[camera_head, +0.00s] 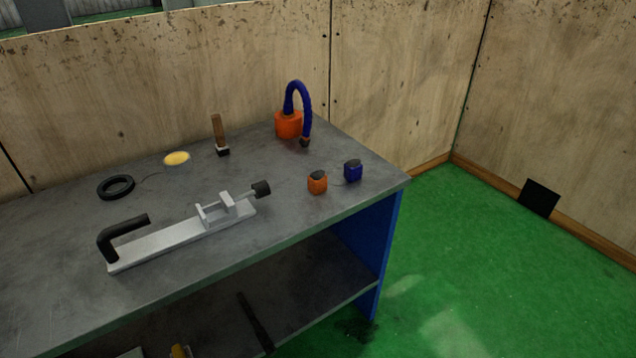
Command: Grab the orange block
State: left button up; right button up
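A small orange block (317,185) with a dark top stands on the grey workbench (265,215), near its front right edge. A similar blue block (352,171) with a dark top stands just right of it and slightly farther back, with a small gap between them. Neither of my grippers shows in the head view.
A grey clamp-like fixture (165,244) with a black handle lies left of the blocks. Behind stand an orange base with a blue curved hose (289,125), a wooden-handled tool (218,133), a yellow disc (177,158) and a black ring (116,187). Green floor (480,270) is open at right.

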aim_at(317, 180)
jog(key=l+u, duration=0.1)
jog(key=u, duration=0.25)
jog(key=i+l+u, duration=0.1)
jog(key=u, duration=0.25)
jog(key=i+l+u, duration=0.1)
jog(key=l+u, duration=0.3)
jog(key=l, duration=0.4)
jog(key=l+u, duration=0.2)
jog(key=l, duration=0.55)
jog(key=l+u, duration=0.1)
jog(key=l, duration=1.5)
